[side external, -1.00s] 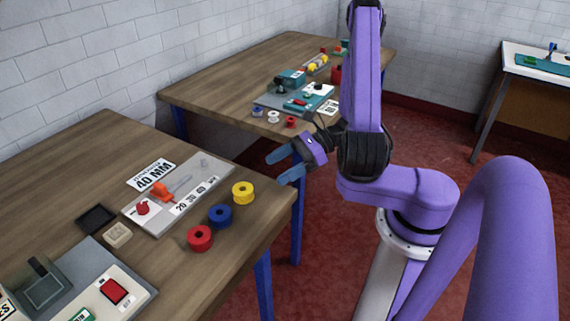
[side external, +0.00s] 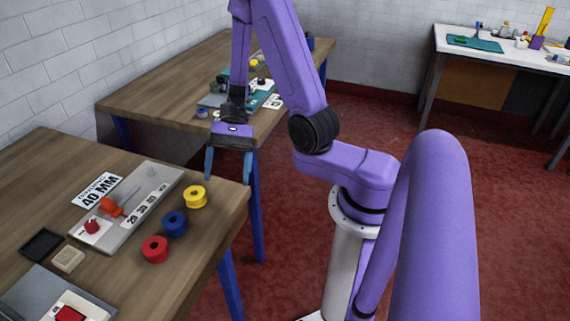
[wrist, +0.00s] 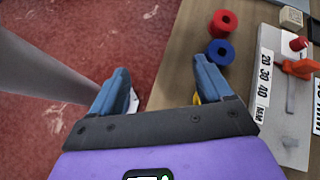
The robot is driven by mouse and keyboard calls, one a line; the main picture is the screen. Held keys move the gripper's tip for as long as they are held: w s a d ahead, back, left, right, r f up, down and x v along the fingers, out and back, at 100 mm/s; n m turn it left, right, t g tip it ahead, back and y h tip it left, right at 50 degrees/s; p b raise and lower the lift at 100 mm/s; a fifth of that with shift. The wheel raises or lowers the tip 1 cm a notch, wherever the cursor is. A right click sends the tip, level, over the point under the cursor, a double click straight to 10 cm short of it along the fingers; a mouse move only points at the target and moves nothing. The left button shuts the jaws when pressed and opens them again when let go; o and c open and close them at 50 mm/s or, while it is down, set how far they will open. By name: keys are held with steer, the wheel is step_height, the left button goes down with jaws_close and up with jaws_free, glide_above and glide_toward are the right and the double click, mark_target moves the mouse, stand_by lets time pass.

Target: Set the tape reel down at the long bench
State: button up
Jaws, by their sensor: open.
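Three tape reels stand in a row near the right edge of the near wooden table: a red reel (side external: 155,249), a blue reel (side external: 174,223) and a yellow reel (side external: 195,196). My gripper (side external: 229,166) is open and empty, pointing down near that table's back right corner, close to the yellow reel. In the wrist view the red reel (wrist: 222,23) and blue reel (wrist: 220,52) lie beyond the right finger, which hides most of the yellow reel (wrist: 196,99). Which table is the long bench I cannot tell.
A grey board with an orange-red tool (side external: 112,207) lies left of the reels, by a "40 MM" card (side external: 97,189). A second wooden table (side external: 150,98) behind holds trays and small items. A white bench (side external: 490,47) stands far right. Red floor lies between.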

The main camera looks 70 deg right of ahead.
steer(key=s+a+r+n+t+h, duration=0.1)
steer(key=s+r+n+h, duration=0.3)
steer(key=s+n, duration=0.3)
steer(key=s+a+r+n+t+h, duration=0.1)
steer(key=s+r+n+h, duration=0.3)
steer(key=n, duration=1.3)
steer(key=s+h, duration=0.1)
steer(key=s, duration=0.3)
steer(key=shift+a+n+t+h, duration=0.3)
steer(key=shift+a+t, duration=0.05)
steer(key=shift+t, duration=0.05)
